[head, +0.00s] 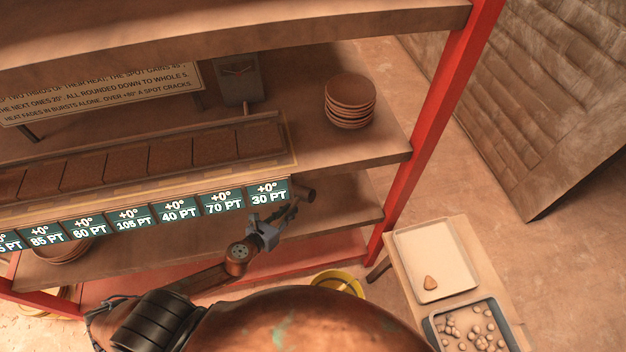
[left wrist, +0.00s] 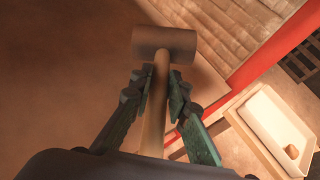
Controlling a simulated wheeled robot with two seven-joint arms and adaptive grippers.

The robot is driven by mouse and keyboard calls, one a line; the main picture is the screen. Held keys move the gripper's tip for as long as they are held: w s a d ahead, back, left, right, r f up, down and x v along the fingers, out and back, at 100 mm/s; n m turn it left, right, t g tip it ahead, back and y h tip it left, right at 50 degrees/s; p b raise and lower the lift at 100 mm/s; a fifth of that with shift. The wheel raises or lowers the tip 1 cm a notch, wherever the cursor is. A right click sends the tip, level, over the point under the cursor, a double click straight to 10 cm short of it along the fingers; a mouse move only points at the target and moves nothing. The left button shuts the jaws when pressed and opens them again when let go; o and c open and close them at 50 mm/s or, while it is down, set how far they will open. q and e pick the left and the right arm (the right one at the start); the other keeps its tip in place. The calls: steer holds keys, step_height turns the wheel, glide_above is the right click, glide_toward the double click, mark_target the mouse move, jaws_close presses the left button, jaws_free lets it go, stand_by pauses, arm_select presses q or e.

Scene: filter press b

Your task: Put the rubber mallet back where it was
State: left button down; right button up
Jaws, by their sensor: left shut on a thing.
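The rubber mallet shows in the left wrist view, with a dark cylindrical head (left wrist: 165,44) and a pale wooden handle (left wrist: 153,115). My left gripper (left wrist: 160,88) is shut on the handle, a little below the head. In the head view my left gripper (head: 275,224) is in front of the shelf rack, below the "30 PT" label. The mallet's dark head (head: 303,194) pokes out just beyond the fingers, near the shelf edge. Most of the handle is hidden there by the gripper. My right gripper is in neither view.
The rack has a red post (head: 430,130) to the right of the gripper. A shelf holds a row of dark slabs (head: 130,160) and a stack of brown plates (head: 350,98). A side table holds a white tray (head: 405,250) and a dark tray of lumps (head: 437,330). A yellow bucket (head: 350,278) stands below.

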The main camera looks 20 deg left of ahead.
arm_select(q)
steer(key=w+a+r+m+y, duration=0.1)
steer(key=w+a+m, duration=0.1)
steer(key=a, duration=0.3)
steer(key=w+a+r+m, duration=0.1)
steer(key=w+a, duration=0.2)
steer(key=a, duration=0.3)
steer(key=w+d+f, duration=0.2)
steer(key=w+f, duration=0.1)
steer(key=w+d+f+b, duration=0.1)
steer(key=w+d+f, duration=0.2)
steer(key=w, duration=0.1)
steer(key=w+d+f+b, duration=0.1)
steer(key=w+d+f, duration=0.1)
steer(key=w+f, duration=0.1)
steer(key=shift+w+d+f, duration=0.2)
steer(key=shift+d, duration=0.2)
steer(key=shift+w+d+f+b, duration=0.1)
steer(key=shift+f+b, duration=0.05)
steer(key=shift+b, duration=0.15)
steer(key=f+b, duration=0.1)
steer(key=f, duration=0.1)
steer(key=f+b, duration=0.2)
steer(key=shift+w+d, duration=0.15)
steer(key=shift+w, duration=0.05)
steer(key=shift+r, duration=0.2)
steer(key=shift+f, duration=0.1)
steer(key=c, duration=1.8)
jaws_free()
steer(key=shift+c, duration=0.2)
